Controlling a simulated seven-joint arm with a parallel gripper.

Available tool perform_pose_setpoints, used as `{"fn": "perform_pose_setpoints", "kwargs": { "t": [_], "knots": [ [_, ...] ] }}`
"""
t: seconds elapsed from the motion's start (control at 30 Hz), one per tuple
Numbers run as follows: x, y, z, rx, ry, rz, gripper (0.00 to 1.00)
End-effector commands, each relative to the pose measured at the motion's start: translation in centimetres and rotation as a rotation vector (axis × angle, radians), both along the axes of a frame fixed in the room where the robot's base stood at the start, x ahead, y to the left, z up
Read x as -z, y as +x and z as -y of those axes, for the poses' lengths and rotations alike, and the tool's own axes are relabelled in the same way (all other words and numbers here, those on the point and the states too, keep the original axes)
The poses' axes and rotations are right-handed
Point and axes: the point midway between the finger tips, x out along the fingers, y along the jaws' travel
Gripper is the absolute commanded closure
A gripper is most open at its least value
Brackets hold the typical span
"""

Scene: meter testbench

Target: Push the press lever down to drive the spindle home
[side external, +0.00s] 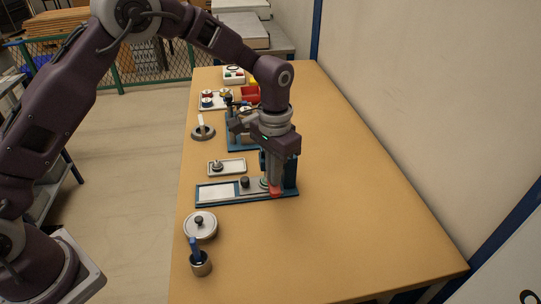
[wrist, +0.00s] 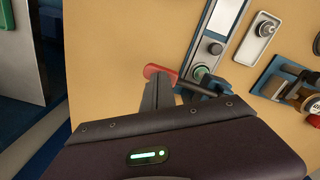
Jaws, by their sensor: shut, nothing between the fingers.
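The press stands on a blue base (side external: 205,199) with a blue column (side external: 291,178) at its right end. Its lever has a red grip (wrist: 158,71) on a dark rod (wrist: 193,86); the red also shows low beside the press in the side view (side external: 276,191). My gripper (wrist: 158,88) is shut and empty, pointing down, with its fingertips at the red grip. I cannot tell whether they touch it. A green round part (wrist: 201,72) sits by the rod, also seen in the side view (side external: 264,183). The spindle is hidden behind my gripper and the lever.
A small tray with a round metal part (side external: 227,167) lies behind the press. A lidded round dish (side external: 201,224) and a cup with a blue handle (side external: 200,263) stand in front. Another blue fixture (side external: 238,142) is farther back. The table's right side is clear.

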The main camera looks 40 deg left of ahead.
Motion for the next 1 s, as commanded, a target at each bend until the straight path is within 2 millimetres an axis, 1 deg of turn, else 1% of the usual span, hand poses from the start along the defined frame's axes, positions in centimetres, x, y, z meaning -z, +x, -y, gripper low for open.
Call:
{"fn": "perform_pose_setpoints", "kwargs": {
  "t": [0.13,0.43,0.63,0.87,1.0],
  "knots": [
    [0.5,0.0,0.0,0.000,0.000,0.000,1.00],
    [0.6,0.0,0.0,0.000,0.000,-0.001,1.00],
    [1.1,-0.1,0.0,0.000,0.001,-0.003,1.00],
    [1.0,-0.1,0.0,0.000,0.001,-0.002,1.00],
    [-0.2,0.0,0.0,0.000,0.000,0.000,1.00]
  ]
}}
